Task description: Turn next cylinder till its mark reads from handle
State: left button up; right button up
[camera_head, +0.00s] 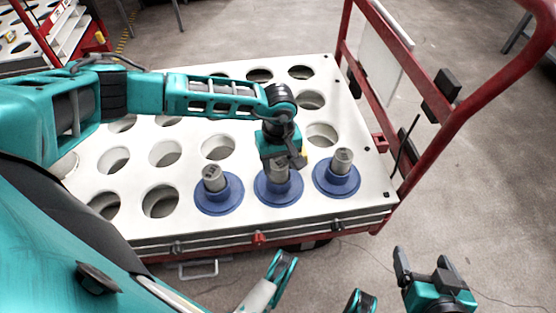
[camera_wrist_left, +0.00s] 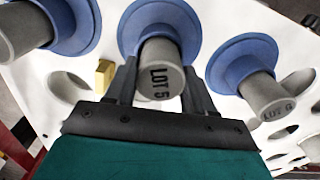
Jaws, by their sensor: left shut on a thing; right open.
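Three grey cylinders stand in blue flanged collars along the near right edge of the white perforated top: the left one (camera_head: 213,179), the middle one (camera_head: 279,172) and the right one (camera_head: 342,160). My left gripper (camera_head: 281,160) comes down on the middle cylinder and is shut on it. In the left wrist view the held cylinder (camera_wrist_left: 160,72) sits between the fingers, its "LOT 5" mark running sideways, top to bottom. A neighbouring cylinder (camera_wrist_left: 266,98) shows "LOT 6", slightly tilted. Another cylinder (camera_wrist_left: 20,30) shows no readable mark. My right gripper (camera_head: 424,275) is open and empty, off the cart.
The white top (camera_head: 225,240) has several empty round holes. A red tubular handle frame (camera_head: 475,100) rises at the cart's right end. A small yellow block (camera_wrist_left: 104,74) shows beside the fingers. Another perforated cart (camera_head: 25,55) stands at the upper left.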

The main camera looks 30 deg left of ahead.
pick_arm(q)
jog(key=shift+f, duration=0.15)
pick_arm(e)
jog(key=shift+a+f, duration=0.1)
jog(key=shift+f, duration=0.4)
pick_arm(q)
jog(key=o, duration=1.5)
jog(key=shift+f, duration=0.1)
notch_tip(320, 180, up, 13)
jog(key=p, duration=0.4)
jog(key=shift+r, duration=0.2)
pick_arm(e)
notch_tip(320, 180, up, 5)
jog(key=shift+f, duration=0.1)
